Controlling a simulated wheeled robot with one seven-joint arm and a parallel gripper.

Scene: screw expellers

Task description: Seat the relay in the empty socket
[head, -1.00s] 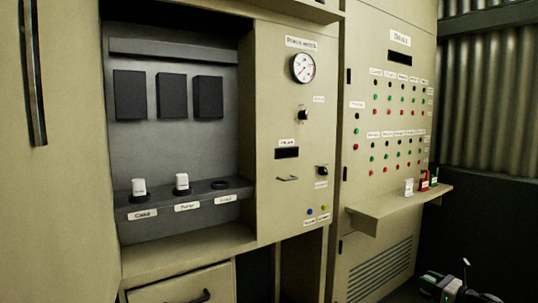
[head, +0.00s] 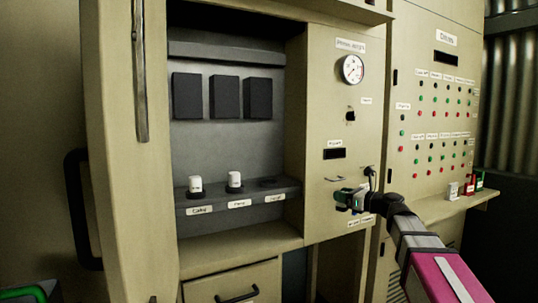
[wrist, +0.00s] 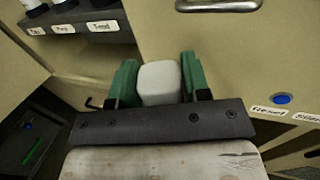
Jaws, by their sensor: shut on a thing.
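The relay is a pale, rounded block (wrist: 160,84) between the green fingers of my gripper (wrist: 158,62) in the wrist view. My gripper is shut on it. In the head view my gripper (head: 346,199) is in front of the panel, right of and slightly lower than the socket shelf; the relay cannot be made out there. The empty socket (head: 268,183) is a dark ring at the right end of the shelf (head: 222,207). Two white relays, one at the left (head: 195,184) and one in the middle (head: 234,179), stand upright in the other sockets.
The cabinet bay is open, with its door (head: 125,200) at the left. Three dark boxes (head: 223,97) hang above the shelf, with free room between. A ledge (head: 440,209) at the right holds a white item (head: 453,190) and red and green ones. A drawer (head: 230,284) is below.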

